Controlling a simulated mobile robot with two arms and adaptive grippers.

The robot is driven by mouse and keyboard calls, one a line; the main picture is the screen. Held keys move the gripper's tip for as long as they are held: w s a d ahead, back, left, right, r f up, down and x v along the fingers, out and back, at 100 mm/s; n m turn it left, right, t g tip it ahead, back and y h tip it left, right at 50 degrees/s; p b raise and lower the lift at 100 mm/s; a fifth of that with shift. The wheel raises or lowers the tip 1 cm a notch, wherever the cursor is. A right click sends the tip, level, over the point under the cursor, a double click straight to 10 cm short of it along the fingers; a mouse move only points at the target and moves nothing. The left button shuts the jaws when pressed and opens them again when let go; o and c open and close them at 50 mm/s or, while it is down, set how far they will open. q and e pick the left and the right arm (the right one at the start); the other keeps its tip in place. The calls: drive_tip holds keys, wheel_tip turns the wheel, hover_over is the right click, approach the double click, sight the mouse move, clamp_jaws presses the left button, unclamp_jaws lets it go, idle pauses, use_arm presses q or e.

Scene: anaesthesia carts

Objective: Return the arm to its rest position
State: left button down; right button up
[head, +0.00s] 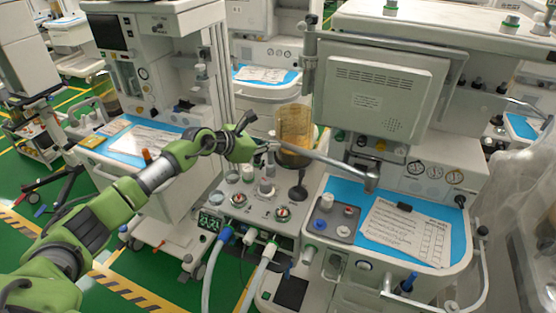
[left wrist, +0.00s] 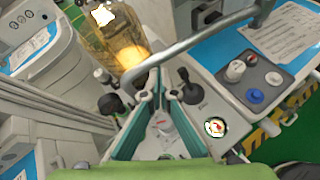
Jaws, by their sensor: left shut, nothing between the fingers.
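My left arm comes in from the left in the head view, green with a grey band. My left gripper (head: 264,147) is at its far end, above the anaesthesia machine's control panel and beside the amber canister (head: 294,130). The gripper is shut and empty. In the left wrist view its teal fingers (left wrist: 160,95) reach up towards the grey curved metal arm (left wrist: 205,38) of the machine; I cannot tell whether they touch it. My right gripper is in neither view.
A machine (head: 385,95) stands at the right, with a clipboard sheet (head: 405,230) on its blue worktop. Another cart (head: 150,60) stands behind my left arm. Pale hoses (head: 258,275) hang below the panel. Green floor with a striped line (head: 125,288) shows at lower left.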

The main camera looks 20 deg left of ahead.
use_arm(q)
drive_tip(key=shift+s+a+r, duration=0.15)
drive_tip(key=shift+s+r, duration=0.25)
drive_tip(key=shift+r, duration=0.3)
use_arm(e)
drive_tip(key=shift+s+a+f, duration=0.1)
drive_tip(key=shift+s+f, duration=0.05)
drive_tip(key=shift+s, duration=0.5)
